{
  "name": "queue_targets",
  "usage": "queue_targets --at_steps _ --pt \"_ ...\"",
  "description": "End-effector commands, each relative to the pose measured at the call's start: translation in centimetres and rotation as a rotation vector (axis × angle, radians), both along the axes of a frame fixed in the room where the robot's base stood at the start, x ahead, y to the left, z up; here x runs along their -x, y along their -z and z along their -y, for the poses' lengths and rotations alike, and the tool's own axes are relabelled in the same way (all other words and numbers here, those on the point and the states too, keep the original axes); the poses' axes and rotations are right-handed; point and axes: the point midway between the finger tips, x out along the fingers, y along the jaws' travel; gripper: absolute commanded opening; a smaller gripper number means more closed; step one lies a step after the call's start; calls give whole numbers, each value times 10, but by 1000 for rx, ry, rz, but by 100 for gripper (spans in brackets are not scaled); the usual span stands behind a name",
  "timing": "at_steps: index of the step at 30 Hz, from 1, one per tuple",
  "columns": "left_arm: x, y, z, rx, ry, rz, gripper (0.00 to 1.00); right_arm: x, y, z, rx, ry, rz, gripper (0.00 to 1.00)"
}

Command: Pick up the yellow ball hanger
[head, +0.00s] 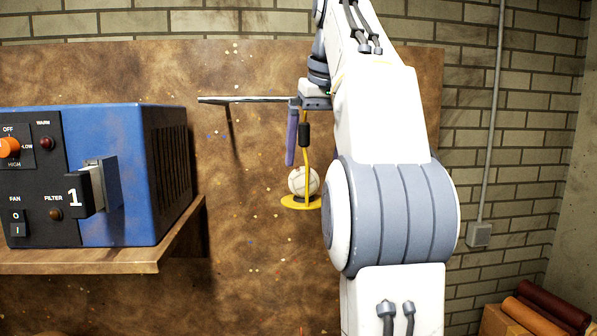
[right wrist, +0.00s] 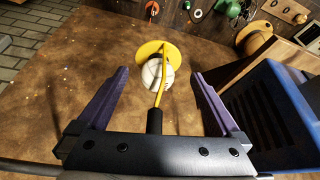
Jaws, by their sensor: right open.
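The yellow ball hanger has a thin yellow stem (head: 306,162), a black grip and a yellow disc (head: 287,203) at its lower end. A pale ball (head: 303,181) sits at the disc. The right wrist view shows the disc (right wrist: 180,58), the ball (right wrist: 157,74) and the black grip (right wrist: 154,121). My right gripper (head: 291,150) is open beside the stem, its purple fingers pointing down. In the right wrist view, the stem lies between the two spread fingers, apart from both. The hanger's top is hidden behind my gripper. My left gripper is out of view.
A blue control box (head: 160,165) stands on a wooden shelf (head: 120,258) at left. A thin dark rod (head: 240,99) extends left at gripper height. A brown panel (head: 240,280) is behind. Leather rolls (head: 548,305) lie at lower right. Other coloured items lie beyond in the wrist view.

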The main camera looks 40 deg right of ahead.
Motion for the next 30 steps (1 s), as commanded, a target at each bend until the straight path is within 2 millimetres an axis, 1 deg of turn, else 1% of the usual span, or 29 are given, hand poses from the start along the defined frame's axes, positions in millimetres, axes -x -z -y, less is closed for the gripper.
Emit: queue_targets --at_steps 1,3,6,11,21,25,30 --pt "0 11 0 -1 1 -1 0 -3 15 1 0 -1 -2 100" --pt "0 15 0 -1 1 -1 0 -7 24 2 0 -1 -1 100" --pt "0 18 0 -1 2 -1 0 -11 33 3 0 -1 -1 100" --pt "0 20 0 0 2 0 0 -15 41 4 0 -3 0 100" --pt "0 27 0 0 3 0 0 -26 79 9 0 -5 0 100" --pt "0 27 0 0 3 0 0 -29 85 10 1 -5 2 100" --pt "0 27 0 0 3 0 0 -29 86 10 1 -5 2 100"
